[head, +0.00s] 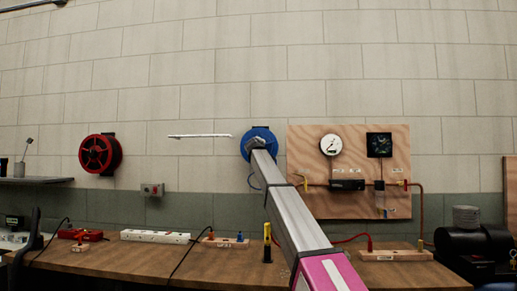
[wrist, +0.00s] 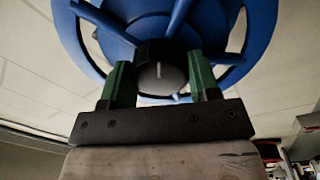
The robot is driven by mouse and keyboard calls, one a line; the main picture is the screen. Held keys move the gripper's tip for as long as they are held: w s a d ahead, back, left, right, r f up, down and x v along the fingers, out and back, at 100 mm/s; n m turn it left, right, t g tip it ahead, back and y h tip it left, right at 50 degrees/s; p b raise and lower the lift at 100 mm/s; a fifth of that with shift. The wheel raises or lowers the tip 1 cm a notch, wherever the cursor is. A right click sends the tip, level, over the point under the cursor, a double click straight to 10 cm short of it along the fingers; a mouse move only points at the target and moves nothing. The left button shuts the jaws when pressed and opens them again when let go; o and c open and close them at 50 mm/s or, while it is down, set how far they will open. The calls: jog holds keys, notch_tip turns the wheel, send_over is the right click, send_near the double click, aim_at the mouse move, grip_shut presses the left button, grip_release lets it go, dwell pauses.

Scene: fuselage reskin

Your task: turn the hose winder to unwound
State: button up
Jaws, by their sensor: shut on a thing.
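The blue hose winder (head: 258,133) is fixed to the block wall, left of the wooden gauge panel. A pale mark shows on the knob.
A red reel (head: 100,153) is on the wall at left, with a thin white shelf (head: 200,136) between the reels. The gauge panel (head: 300,160) is close on the right. A wooden bench (head: 200,262) with power strips and cables runs below.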

jog(key=m+g, duration=0.1)
jog(key=m, duration=2.7)
jog(key=shift+a+r, duration=0.1)
jog(key=shift+a, duration=0.05)
jog(key=shift+m, duration=0.4)
jog(key=o, duration=0.9)
jog(key=s, duration=1)
jog(key=shift+s+a+r, duration=0.3)
jog(key=shift+s+r, duration=0.05)
jog(key=shift+s, duration=0.05)
